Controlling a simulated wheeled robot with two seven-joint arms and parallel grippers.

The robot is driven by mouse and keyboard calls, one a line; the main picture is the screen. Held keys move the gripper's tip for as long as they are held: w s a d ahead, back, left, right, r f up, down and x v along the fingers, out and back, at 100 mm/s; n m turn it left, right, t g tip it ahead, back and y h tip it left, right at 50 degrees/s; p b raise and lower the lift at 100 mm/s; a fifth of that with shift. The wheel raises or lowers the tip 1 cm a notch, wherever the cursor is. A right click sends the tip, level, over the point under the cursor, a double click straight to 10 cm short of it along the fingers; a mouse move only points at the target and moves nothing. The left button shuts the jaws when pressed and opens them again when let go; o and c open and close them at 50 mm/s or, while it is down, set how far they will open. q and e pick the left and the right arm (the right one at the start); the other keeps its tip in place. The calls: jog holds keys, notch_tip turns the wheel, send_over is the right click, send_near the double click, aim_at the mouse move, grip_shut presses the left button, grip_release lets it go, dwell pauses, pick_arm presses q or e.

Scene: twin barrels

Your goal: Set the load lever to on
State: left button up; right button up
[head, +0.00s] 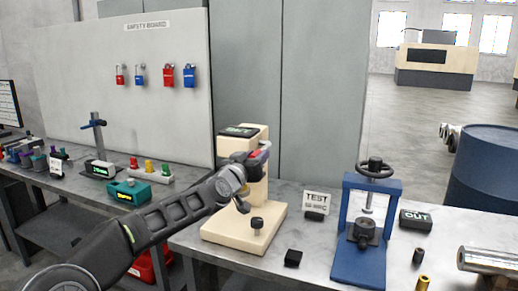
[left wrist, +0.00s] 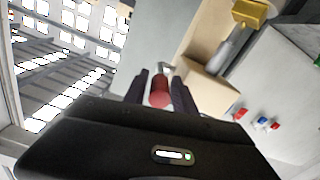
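The cream test machine (head: 255,190) stands on the bench near the middle of the head view. Its load lever shows in the left wrist view as a red grip (left wrist: 160,92) on a short metal rod. My left gripper (head: 262,152) is at the upper front of the machine in the head view. In the left wrist view the two dark fingers (left wrist: 160,82) lie on either side of the red grip. Whether they press on it cannot be made out. The lever is mostly hidden by my gripper in the head view. My right gripper is in neither view.
A blue press (head: 358,262) with a handwheel stands right of the machine, near a TEST sign (head: 317,200) and a dark OUT block (head: 415,220). A small black block (head: 293,258) lies in front. A teal box (head: 131,193) sits on the left bench.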

pick_arm(q)
jog(key=shift+x, duration=1)
grip_shut()
dwell(0.8)
